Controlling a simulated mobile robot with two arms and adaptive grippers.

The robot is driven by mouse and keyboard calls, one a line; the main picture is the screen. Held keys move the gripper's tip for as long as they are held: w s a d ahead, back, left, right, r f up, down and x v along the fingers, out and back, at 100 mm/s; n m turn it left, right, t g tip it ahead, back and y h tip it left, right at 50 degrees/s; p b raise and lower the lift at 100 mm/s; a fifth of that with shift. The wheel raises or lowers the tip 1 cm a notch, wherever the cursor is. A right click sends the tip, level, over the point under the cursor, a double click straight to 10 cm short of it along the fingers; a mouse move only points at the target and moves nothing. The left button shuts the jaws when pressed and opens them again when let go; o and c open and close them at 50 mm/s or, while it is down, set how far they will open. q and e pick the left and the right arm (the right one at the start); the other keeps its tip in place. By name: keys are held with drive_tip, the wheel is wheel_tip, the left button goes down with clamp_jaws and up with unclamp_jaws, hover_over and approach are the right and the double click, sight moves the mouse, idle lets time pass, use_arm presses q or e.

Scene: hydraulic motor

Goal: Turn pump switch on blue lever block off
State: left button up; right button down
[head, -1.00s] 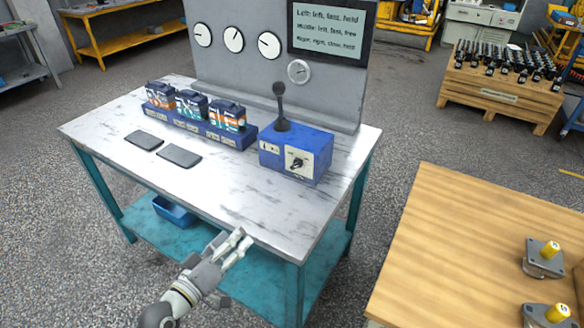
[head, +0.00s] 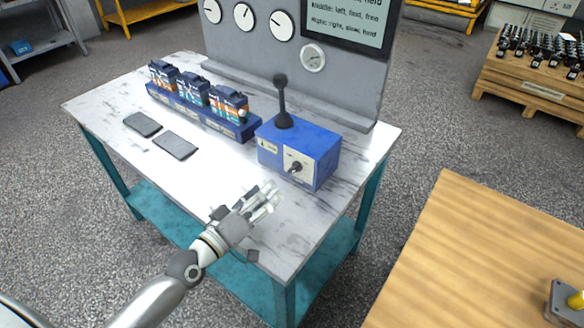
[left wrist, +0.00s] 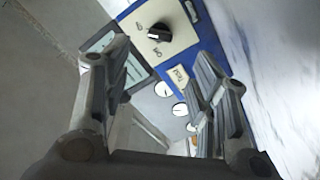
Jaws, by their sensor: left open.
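The blue lever block (head: 306,143) stands at the right end of the white table, with a black lever (head: 282,100) upright on top. On its front face is a pale plate with the black pump switch knob (head: 295,167). In the left wrist view the knob (left wrist: 159,32) shows near the top, with "On" and "Off" marks beside it. My left gripper (head: 266,200) is open and empty, above the table's front edge, in front of the block and apart from the knob. In the left wrist view its fingers (left wrist: 160,85) stand wide apart. My right gripper is not in view.
A row of small orange, white and teal units (head: 194,91) sits on a blue base left of the block. Two dark flat pads (head: 176,146) lie on the white table (head: 215,165). A grey panel with gauges stands behind. A wooden table (head: 470,260) is at the right.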

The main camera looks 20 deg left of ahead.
sight(291, 171)
use_arm(q)
drive_tip(key=x, duration=0.4)
drive_tip(key=shift+w+d+r+p, duration=0.1)
drive_tip(key=shift+w+r+p, duration=0.1)
drive_tip(key=shift+p, duration=0.15)
drive_tip(key=x, duration=0.3)
drive_tip(key=shift+w+f, duration=0.15)
drive_tip(key=shift+w, duration=0.15)
drive_tip(key=shift+w+d+f, duration=0.1)
drive_tip(key=shift+w+d, duration=0.25)
drive_tip(key=shift+w, duration=0.3)
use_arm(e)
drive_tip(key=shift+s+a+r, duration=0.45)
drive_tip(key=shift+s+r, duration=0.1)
use_arm(q)
drive_tip(key=c, duration=1)
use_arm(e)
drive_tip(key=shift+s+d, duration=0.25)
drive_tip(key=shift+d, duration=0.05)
